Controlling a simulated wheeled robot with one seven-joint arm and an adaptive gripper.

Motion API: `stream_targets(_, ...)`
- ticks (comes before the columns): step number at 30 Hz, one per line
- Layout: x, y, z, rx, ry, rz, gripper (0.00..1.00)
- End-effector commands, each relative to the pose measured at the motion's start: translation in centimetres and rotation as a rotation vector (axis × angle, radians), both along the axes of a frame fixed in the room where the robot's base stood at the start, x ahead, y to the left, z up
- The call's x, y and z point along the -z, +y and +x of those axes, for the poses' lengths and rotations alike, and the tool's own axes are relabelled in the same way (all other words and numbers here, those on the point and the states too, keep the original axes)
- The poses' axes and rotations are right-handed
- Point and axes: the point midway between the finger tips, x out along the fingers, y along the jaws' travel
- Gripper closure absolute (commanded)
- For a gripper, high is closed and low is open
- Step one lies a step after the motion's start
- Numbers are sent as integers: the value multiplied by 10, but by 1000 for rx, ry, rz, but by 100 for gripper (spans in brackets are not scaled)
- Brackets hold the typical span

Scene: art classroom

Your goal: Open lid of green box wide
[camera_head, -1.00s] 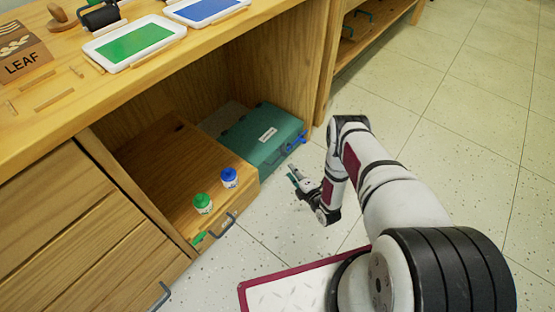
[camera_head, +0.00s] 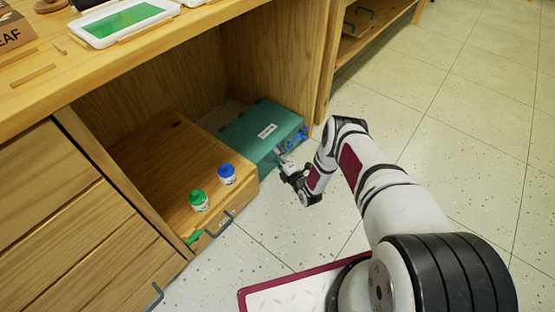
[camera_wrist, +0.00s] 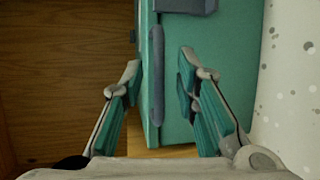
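The green box (camera_head: 258,134) sits in the low cabinet opening, with a white label on its lid. Its lid looks shut. Blue latches (camera_head: 297,137) show at its front right. My gripper (camera_head: 283,158) is at the box's front side. In the wrist view, my gripper (camera_wrist: 162,66) is open, with its teal-padded fingers apart on either side of a grey-blue bar (camera_wrist: 157,75) along the box's edge. The green box (camera_wrist: 220,40) fills the upper middle there. I cannot tell whether the fingers touch it. A dark blue fitting (camera_wrist: 186,5) shows at the top.
A wooden drawer unit (camera_head: 165,160) stands left of the box, with a green-capped jar (camera_head: 199,201) and a blue-capped jar (camera_head: 227,175) on top. The cabinet's side panel (camera_head: 290,60) rises behind the box. The speckled floor (camera_head: 440,170) to the right is clear.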

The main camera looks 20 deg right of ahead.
Motion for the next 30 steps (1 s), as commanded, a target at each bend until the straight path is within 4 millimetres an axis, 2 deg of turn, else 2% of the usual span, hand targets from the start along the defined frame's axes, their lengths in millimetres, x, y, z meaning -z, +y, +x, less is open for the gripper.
stream_targets(4,2,2,10,0,-1,1,72)
stream_targets(13,2,3,12,0,0,1,72)
stream_targets(14,2,3,12,0,0,1,74)
stream_targets(17,2,3,12,0,0,1,97)
stream_targets(18,2,3,12,0,0,1,100)
stream_targets(30,-2,3,12,-1,8,-6,100)
